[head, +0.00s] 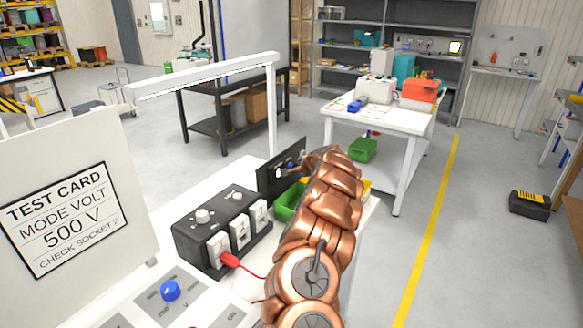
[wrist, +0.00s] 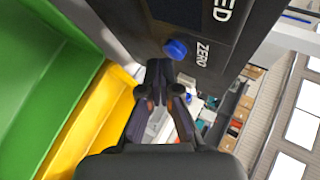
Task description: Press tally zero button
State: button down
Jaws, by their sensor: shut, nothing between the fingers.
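The zero button (wrist: 176,49) is a blue round knob on a dark panel, with the word ZERO printed beside it in the wrist view. In the head view the dark tally panel (head: 268,185) stands upright at the back of the white bench, partly hidden by my copper-coloured arm. My gripper (wrist: 160,68) is shut and empty. Its fingertips are close to the blue button, just below and left of it in the wrist view. I cannot tell whether they touch it. In the head view the gripper is small and mostly hidden by my arm.
A green bin (wrist: 40,70) and a yellow bin (wrist: 95,110) lie beside the gripper in the wrist view. A black socket box (head: 222,225) with a red plug (head: 229,259) and a test card (head: 62,215) stand on the near bench. A white lamp post (head: 272,105) rises behind.

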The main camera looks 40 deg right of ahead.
jog(key=shift+w+a, duration=0.15)
jog(key=shift+w, duration=0.3)
dwell(0.7)
jog(key=shift+s, duration=0.15)
jog(key=shift+s+d+b, duration=0.25)
jog(key=shift+s+b, duration=0.05)
jog(key=shift+s, duration=0.35)
dwell(0.3)
jog(key=shift+s+d+b, duration=0.2)
jog(key=shift+s+d, duration=0.05)
jog(key=shift+s, duration=0.55)
jog(key=shift+s+d+b, duration=0.2)
jog(key=shift+s+d, duration=0.05)
jog(key=shift+s, duration=0.6)
jog(key=shift+s+d+b, duration=0.2)
jog(key=shift+s+d, duration=0.05)
jog(key=shift+s, duration=0.55)
